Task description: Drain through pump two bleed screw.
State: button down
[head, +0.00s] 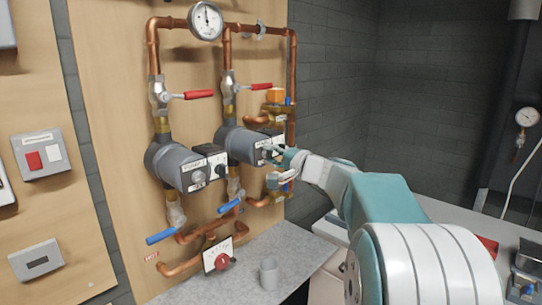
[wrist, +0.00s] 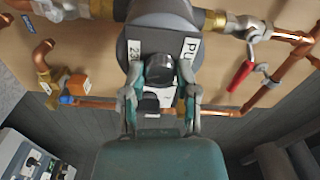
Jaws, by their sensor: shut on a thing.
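Pump two (head: 236,142) is the right-hand grey pump on the wooden board, and its dark round body also shows in the wrist view (wrist: 158,17). My gripper (head: 283,156) is at its front face, reaching in from the right. In the wrist view my gripper (wrist: 161,72) has one finger on each side of a dark round knob, which I take for the bleed screw (wrist: 159,68), and is shut on it. White labels, one starting "PU", flank the knob. In the head view my fingers hide most of it.
Pump one (head: 170,163) is left of pump two. Red-handled valves (head: 199,94) are above the pumps, blue-handled valves (head: 161,236) below. Copper pipes (head: 292,75) run close to my gripper.

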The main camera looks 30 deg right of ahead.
jog(key=n, duration=0.5)
jog(key=shift+f+n, duration=0.3)
jog(key=shift+f, duration=0.1)
jog(key=n, duration=0.4)
jog(key=shift+n, duration=0.4)
jog(key=shift+c, duration=1.9)
grip_release()
jog(key=shift+w, duration=0.1)
jog(key=shift+r, duration=0.15)
jog(key=v, duration=1.2)
jog(key=shift+a, duration=0.1)
